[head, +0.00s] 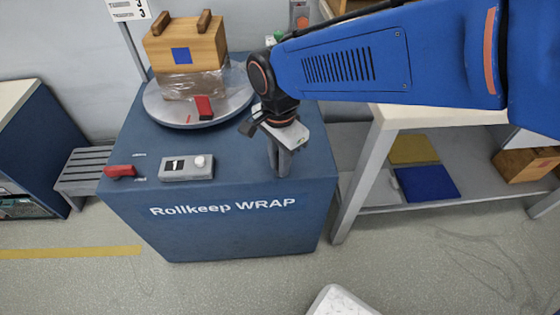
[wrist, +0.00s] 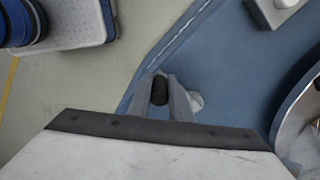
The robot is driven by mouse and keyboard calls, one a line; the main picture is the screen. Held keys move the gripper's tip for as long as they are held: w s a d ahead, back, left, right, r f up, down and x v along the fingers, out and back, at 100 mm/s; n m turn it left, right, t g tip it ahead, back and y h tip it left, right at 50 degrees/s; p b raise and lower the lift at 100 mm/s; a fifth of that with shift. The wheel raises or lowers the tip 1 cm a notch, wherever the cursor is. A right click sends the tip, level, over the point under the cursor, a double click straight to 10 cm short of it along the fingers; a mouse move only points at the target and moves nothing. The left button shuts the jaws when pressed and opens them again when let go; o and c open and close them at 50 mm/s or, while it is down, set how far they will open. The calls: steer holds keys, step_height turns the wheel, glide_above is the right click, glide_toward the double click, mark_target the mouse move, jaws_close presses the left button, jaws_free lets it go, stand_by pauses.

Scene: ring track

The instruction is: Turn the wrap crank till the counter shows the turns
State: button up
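The blue wrapping machine (head: 235,235), lettered "Rollkeep WRAP", stands in the middle of the head view. My gripper (head: 279,174) points down over its right front top. In the wrist view a black crank knob (wrist: 160,91) sits between the fingers of my gripper (wrist: 163,82), which appear closed on it. A pale round part, perhaps the crank hub (wrist: 196,103), shows beside the right finger. The crank is hidden behind the gripper in the head view.
A turntable (head: 166,117) carries a film-wrapped wooden crate (head: 187,48) behind the counter. A red handle (head: 120,171) is at the machine's left edge. A card (head: 129,8) showing 3 stands at the back left. A shelf table (head: 356,180) stands right.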

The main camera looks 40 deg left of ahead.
steer(key=o, duration=0.4)
steer(key=shift+a, duration=0.1)
step_height(320, 180, up, 17)
steer(key=shift+r, duration=0.2)
stand_by(0.3)
steer(key=shift+w, duration=0.1)
stand_by(0.3)
